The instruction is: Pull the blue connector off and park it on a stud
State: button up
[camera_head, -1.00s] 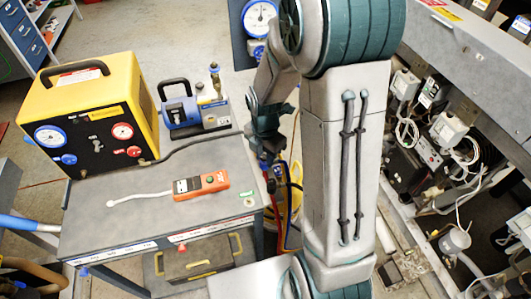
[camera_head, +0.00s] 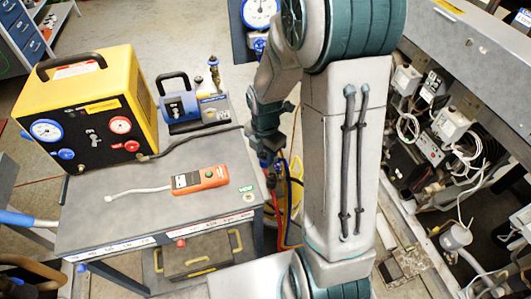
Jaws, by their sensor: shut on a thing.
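My gripper (camera_head: 268,160) points down just beyond the right edge of the grey cart, beside the hanging hoses. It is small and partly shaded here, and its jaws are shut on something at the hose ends. That thing appears to be the blue connector, but it is mostly hidden by the fingers. Blue, yellow and red hoses (camera_head: 293,190) hang beside and below the gripper, partly behind my arm. I cannot make out any stud, or whether the connector is still seated.
The grey cart (camera_head: 110,225) holds a yellow gauge unit (camera_head: 95,95), an orange handheld meter (camera_head: 200,179) and a blue pump (camera_head: 182,103). A gauge panel (camera_head: 250,35) stands behind my arm. The compressor rack (camera_head: 440,130) with loose wiring fills the right side.

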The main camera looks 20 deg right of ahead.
jog(key=shift+f, duration=0.3)
dwell(0.5)
jog(key=o, duration=1.8)
jog(key=shift+r, duration=0.15)
notch_tip(320, 180, up, 6)
jog(key=p, duration=0.5)
